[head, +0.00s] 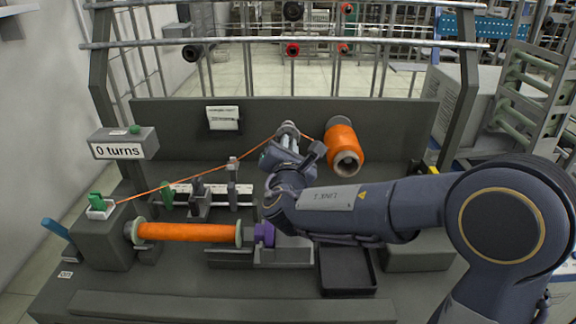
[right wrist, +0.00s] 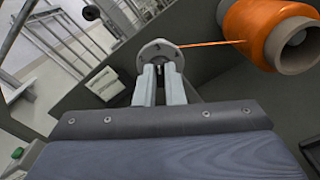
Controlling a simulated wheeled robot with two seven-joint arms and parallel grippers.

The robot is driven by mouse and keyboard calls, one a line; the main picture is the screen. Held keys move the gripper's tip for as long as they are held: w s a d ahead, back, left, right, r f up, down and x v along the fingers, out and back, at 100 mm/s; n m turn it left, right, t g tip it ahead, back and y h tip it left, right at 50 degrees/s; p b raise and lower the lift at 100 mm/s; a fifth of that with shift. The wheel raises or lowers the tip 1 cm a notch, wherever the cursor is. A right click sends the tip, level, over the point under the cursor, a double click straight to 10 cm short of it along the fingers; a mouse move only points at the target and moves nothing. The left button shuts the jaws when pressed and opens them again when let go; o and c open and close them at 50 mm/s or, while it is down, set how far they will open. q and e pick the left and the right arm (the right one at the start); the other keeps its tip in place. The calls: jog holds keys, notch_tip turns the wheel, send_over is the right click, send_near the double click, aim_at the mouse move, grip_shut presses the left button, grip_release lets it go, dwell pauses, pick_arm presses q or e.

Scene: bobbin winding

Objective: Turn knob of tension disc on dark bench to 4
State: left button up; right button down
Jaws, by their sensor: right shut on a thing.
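The tension disc (head: 288,127) stands at the back of the dark bench (head: 190,300). In the right wrist view it shows as a grey round plate (right wrist: 158,50) with dark marks on its face. My right gripper (head: 287,140) reaches it from the front. In the right wrist view its two light fingers (right wrist: 161,70) are shut on the knob at the disc, and they hide most of the knob. I cannot read the number the knob is set to. My left gripper is in neither view.
An orange thread spool (head: 342,143) stands close right of the disc. Its thread runs past the disc to a guide (head: 233,162) and a green clip (head: 97,203). An orange bobbin (head: 190,232) lies in front. A counter reads "0 turns" (head: 117,151). An empty black tray (head: 346,272) sits front right.

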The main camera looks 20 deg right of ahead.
jog(key=shift+d+f+m+b, duration=0.1)
jog(key=shift+m+b, duration=2.85)
jog(key=shift+b, duration=1.55)
jog(key=shift+f+m+b, duration=0.1)
jog(key=shift+m+b, duration=2.85)
jog(key=shift+b, duration=1.5)
jog(key=c, duration=1.5)
grip_release()
jog(key=shift+r, duration=0.15)
